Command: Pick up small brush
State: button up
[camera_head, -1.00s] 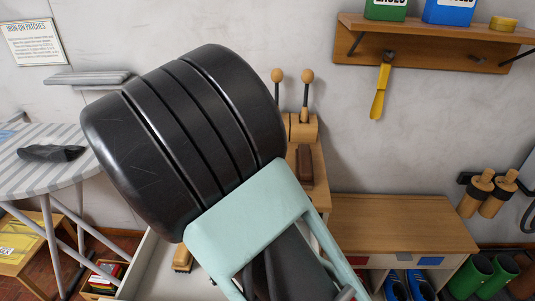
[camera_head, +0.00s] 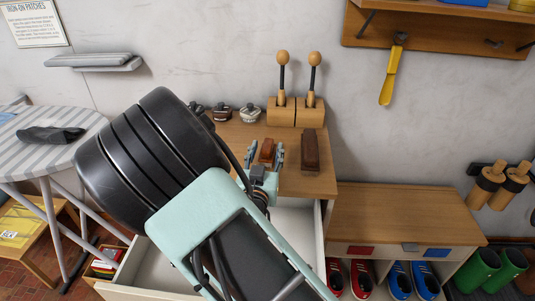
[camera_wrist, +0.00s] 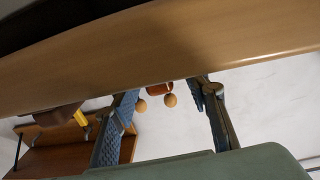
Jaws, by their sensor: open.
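The small brush (camera_head: 267,147) is a short reddish-brown block on the wooden top of the cabinet (camera_head: 300,184). In the head view my gripper (camera_head: 266,154) is open, with one finger on each side of the small brush; I cannot tell whether they touch it. In the wrist view, which is upside down, the small brush (camera_wrist: 160,88) shows between the two open fingers (camera_wrist: 164,92), mostly hidden behind the cabinet's edge (camera_wrist: 225,62). A larger dark brown brush (camera_head: 310,150) lies to the right.
Two round-knobbed tools (camera_head: 298,109) stand in wooden blocks behind the brushes. Several small tins (camera_head: 222,113) stand at the back left. An open white drawer (camera_head: 291,222) juts out below the top. A lower bench (camera_head: 405,210) stands at right.

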jog(key=shift+w+d, duration=0.1)
jog(key=shift+w, duration=1.05)
grip_shut()
jog(key=shift+r, duration=0.15)
